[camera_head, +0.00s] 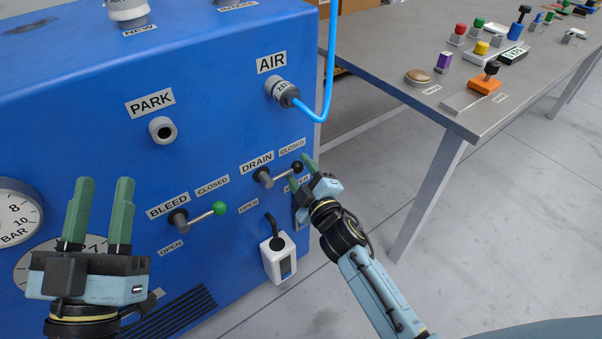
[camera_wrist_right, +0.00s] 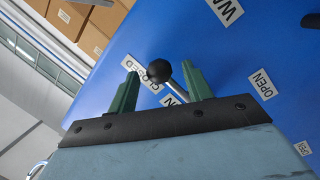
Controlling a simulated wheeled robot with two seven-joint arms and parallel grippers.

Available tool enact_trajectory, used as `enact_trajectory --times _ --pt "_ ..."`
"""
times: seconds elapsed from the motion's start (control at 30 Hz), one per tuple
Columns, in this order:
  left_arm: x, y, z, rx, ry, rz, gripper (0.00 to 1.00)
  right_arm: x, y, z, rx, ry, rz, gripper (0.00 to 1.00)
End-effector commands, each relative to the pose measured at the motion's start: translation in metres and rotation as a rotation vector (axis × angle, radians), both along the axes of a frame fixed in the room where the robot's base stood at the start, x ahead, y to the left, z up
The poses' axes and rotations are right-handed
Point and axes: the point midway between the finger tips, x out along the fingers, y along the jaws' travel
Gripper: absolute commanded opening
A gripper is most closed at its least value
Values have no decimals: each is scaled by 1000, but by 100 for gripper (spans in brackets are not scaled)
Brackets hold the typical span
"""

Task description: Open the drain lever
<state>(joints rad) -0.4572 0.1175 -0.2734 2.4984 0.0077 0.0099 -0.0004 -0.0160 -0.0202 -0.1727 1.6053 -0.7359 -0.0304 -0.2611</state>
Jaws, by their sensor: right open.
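The drain lever (camera_head: 281,175) is on the blue panel under the DRAIN label (camera_head: 256,163). It has a grey hub, a thin rod and a black ball knob (camera_head: 297,167). The rod points right and slightly up, toward the CLOSED label (camera_head: 292,147); the OPEN label (camera_head: 249,206) is below left. My right gripper (camera_head: 303,174) is open at the knob. In the right wrist view, the black knob (camera_wrist_right: 158,71) shows between the two green fingers, with gaps on both sides. My left gripper (camera_head: 100,207) is open and empty at the lower left, its fingers pointing up.
The bleed lever (camera_head: 205,214) with a green knob is left of the drain lever. A white device (camera_head: 279,259) hangs below it. The AIR fitting (camera_head: 281,91) with a blue hose is above. A grey table (camera_head: 400,62) with small parts stands at the right.

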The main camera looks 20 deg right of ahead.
Motion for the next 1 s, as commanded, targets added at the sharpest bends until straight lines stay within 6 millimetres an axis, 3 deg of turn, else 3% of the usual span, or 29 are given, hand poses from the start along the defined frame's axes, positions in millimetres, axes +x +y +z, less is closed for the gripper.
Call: enact_trajectory --times 0.07,0.47,0.8,1.0 --pt "0 0 0 0 0 0 37 0 0 0 0 0 0 50" --pt "0 0 0 1 2 0 37 0 0 0 0 -1 -1 0" --pt "1 -1 -1 6 19 0 37 -1 -1 -1 21 7 -2 0" --pt "11 2 -24 56 171 10 37 -2 -4 -6 98 36 -9 0"
